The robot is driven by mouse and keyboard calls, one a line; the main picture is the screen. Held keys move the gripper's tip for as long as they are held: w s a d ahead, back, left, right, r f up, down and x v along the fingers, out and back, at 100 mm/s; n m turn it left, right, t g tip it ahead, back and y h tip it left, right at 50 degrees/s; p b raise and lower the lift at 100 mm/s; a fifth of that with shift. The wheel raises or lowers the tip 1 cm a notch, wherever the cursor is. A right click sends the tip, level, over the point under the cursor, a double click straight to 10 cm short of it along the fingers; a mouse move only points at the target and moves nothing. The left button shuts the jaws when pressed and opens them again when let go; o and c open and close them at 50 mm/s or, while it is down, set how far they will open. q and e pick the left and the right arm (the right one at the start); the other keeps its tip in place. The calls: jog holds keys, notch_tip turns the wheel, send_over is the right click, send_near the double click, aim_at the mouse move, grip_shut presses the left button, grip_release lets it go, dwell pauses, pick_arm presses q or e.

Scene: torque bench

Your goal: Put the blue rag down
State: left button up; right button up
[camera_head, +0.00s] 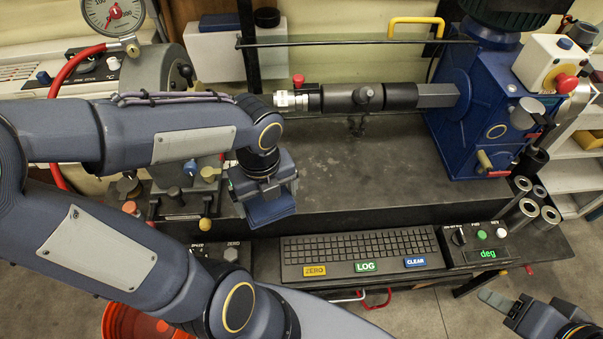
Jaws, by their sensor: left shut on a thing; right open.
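My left gripper (262,184) points down over the dark bench top (365,160), left of the picture's middle. It is shut on the blue rag (271,209), a dark blue folded piece showing at its fingers. The rag is above or near the bench's front edge; I cannot tell whether it touches the surface. The fingers are mostly hidden by the hand and the rag. My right gripper (505,307) is at the lower right, open and empty, away from the bench, partly cut off by the picture's edge.
A keyboard (358,250) with ZERO, LOG and CLEAR keys lies in front. A horizontal shaft (365,97) runs to the blue machine (475,105). Levers and knobs (182,190) stand left of the gripper. A red bucket (130,322) is below. The middle of the bench top is clear.

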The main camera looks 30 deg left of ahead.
pick_arm(q)
jog(key=w+f+b, duration=0.1)
jog(key=w+f, duration=0.1)
jog(key=w, duration=0.1)
jog(key=w+f, duration=0.3)
jog(key=w, duration=0.1)
jog(key=w+a+f+b, duration=0.1)
jog(key=w+f, duration=0.2)
jog(key=w, duration=0.1)
jog(key=shift+w+a+f+b, duration=0.1)
jog(key=shift+w+f+b, duration=0.1)
jog(key=shift+w+b, duration=0.1)
jog(key=shift+w+f, duration=0.25)
jog(key=shift+w, duration=0.1)
jog(key=shift+w+f+b, duration=0.15)
jog(key=shift+f+b, duration=0.1)
jog(key=shift+b, duration=0.2)
jog(key=f+b, duration=0.2)
jog(key=f, duration=0.1)
jog(key=shift+w+f+b, duration=0.1)
jog(key=shift+w+b, duration=0.1)
jog(key=shift+b, duration=0.2)
jog(key=shift+f, duration=0.1)
jog(key=shift+f, duration=0.15)
jog(key=o, duration=0.6)
